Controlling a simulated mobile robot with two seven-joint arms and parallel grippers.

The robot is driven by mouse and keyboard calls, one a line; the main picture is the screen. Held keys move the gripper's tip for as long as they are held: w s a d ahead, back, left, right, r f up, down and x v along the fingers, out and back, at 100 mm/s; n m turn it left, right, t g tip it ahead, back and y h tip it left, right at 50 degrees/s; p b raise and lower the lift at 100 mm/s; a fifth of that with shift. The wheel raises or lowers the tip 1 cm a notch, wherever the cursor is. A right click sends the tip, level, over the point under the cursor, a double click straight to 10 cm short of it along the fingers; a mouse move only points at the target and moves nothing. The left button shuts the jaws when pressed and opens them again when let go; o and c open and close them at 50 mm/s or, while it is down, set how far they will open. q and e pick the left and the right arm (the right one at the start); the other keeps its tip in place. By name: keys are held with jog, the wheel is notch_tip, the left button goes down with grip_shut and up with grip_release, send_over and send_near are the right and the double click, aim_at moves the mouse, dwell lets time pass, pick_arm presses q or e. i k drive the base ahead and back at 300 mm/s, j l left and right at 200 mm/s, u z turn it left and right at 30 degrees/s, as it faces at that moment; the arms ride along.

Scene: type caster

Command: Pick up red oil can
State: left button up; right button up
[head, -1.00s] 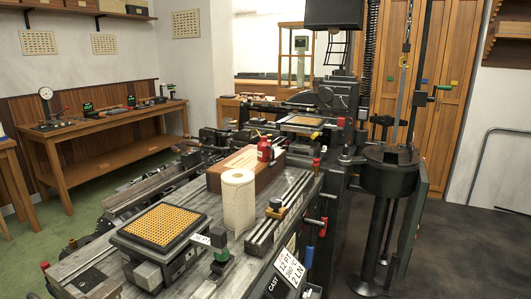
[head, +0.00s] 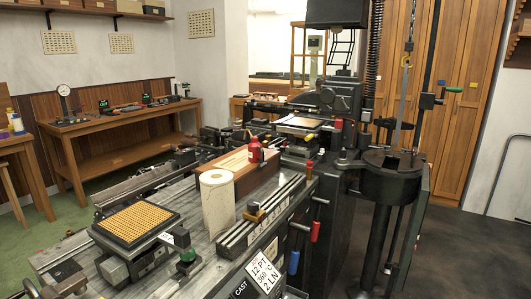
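The red oil can (head: 255,150) is small, with a dark cap and a thin spout pointing up and left. It stands upright at the right end of a long wooden box (head: 240,172) on the caster's bench, or just behind that end; its base is partly hidden. A white paper roll (head: 217,203) stands in front of the box, left of and nearer than the can. Neither of my grippers shows in the head view.
The machine column and a round dark pot (head: 392,172) stand right of the bench. A black tray with a yellow grid (head: 137,220) lies at the front left. A wooden side table (head: 120,125) stands at the back left. Dark floor at right is mostly clear.

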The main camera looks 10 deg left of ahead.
aim_at(256, 152)
jog(key=i+l, duration=0.15)
jog(key=l, duration=0.2)
jog(key=i+l+u, duration=0.15)
jog(key=l, duration=0.2)
jog(key=i+l, duration=0.15)
jog(key=l, duration=0.2)
jog(key=i+l+u, duration=0.15)
jog(key=i+l, duration=0.25)
jog(key=i+l+u, duration=0.2)
jog(key=i+l, duration=0.15)
jog(key=l, duration=0.2)
